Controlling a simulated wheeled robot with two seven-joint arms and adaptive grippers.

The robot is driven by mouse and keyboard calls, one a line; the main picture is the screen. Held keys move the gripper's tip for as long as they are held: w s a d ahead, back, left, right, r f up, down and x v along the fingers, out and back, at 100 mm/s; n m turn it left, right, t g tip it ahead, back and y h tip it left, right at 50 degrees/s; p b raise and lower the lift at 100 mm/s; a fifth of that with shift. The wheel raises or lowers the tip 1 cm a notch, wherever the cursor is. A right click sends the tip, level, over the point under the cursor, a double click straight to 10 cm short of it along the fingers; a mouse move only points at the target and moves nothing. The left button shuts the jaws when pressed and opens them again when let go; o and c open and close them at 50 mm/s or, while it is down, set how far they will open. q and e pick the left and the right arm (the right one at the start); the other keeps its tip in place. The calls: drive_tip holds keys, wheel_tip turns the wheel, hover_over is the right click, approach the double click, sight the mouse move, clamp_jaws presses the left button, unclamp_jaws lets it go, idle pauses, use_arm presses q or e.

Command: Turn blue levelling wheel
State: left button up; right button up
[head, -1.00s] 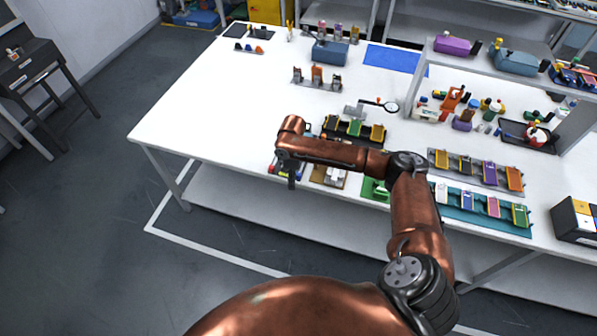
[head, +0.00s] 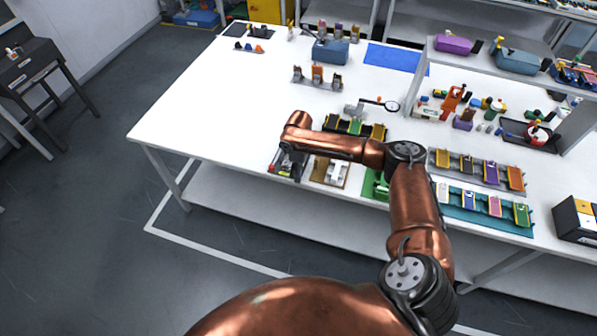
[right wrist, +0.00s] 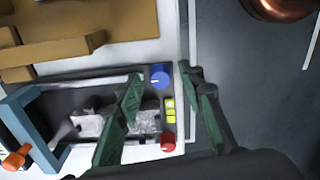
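The blue levelling wheel (right wrist: 160,76) is a small round knob with a pale mark, at the corner of a grey device (right wrist: 68,94) in the right wrist view. My right gripper (right wrist: 161,73) is open, its two green fingers spread apart. The wheel appears between the fingertips, nearer the left one; I cannot tell whether either touches it. In the head view my right gripper (head: 296,170) is over the device at the table's front edge, and the wheel cannot be made out. My left gripper is not in view.
A red knob (right wrist: 168,142) and yellow-green indicators (right wrist: 169,110) sit beside the wheel. A blue bracket with an orange knob (right wrist: 16,160) stands at the left. A tan fixture (right wrist: 122,20) lies just beyond the device. The white table (head: 215,110) is clear to the left.

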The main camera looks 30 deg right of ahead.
drive_tip(key=shift+c, duration=0.6)
clamp_jaws()
